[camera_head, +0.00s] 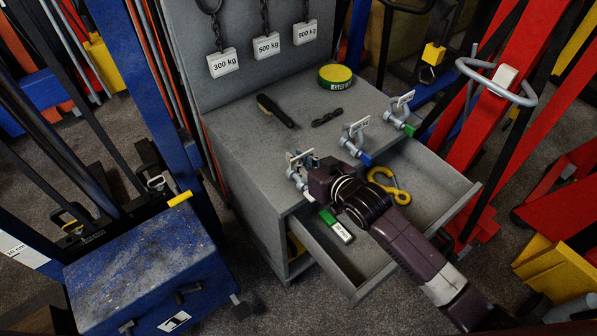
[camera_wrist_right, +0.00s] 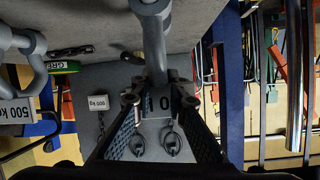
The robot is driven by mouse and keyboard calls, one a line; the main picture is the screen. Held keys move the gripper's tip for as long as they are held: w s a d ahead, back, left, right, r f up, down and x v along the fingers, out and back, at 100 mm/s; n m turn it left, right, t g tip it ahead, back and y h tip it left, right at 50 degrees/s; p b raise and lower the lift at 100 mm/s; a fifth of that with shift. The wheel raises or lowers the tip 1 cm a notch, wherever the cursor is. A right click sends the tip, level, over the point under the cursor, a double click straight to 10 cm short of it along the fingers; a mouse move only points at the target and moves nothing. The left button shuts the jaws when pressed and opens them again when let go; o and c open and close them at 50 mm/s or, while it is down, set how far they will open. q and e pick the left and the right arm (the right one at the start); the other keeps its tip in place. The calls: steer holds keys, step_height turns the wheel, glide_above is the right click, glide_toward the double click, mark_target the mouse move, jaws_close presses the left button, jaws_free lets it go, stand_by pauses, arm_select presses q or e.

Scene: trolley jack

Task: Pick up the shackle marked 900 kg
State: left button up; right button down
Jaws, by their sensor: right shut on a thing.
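Three grey shackles line the front edge of the grey cabinet top in the head view. My right gripper (camera_head: 305,172) is shut on the leftmost shackle (camera_head: 294,173), at the cabinet's edge. In the wrist view the held shackle (camera_wrist_right: 155,45) rises between the fingers (camera_wrist_right: 158,104). Its white label (camera_wrist_right: 158,100) is mostly hidden; only a 0 shows. The middle shackle (camera_head: 354,141) has a blue end. In the wrist view a neighbouring shackle (camera_wrist_right: 35,55) carries a 500 kg label (camera_wrist_right: 15,111). The right shackle (camera_head: 397,115) has a green end. My left gripper is not in view.
The cabinet's drawer (camera_head: 357,291) stands open below my right arm, with a yellow hook (camera_head: 389,187) inside. A grease tin (camera_head: 335,77), a brush (camera_head: 274,110) and a small dark item (camera_head: 327,117) lie on top. Blue equipment (camera_head: 150,265) stands left, red frames (camera_head: 480,130) right.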

steer(key=shift+r, duration=0.2)
steer(key=shift+r, duration=0.1)
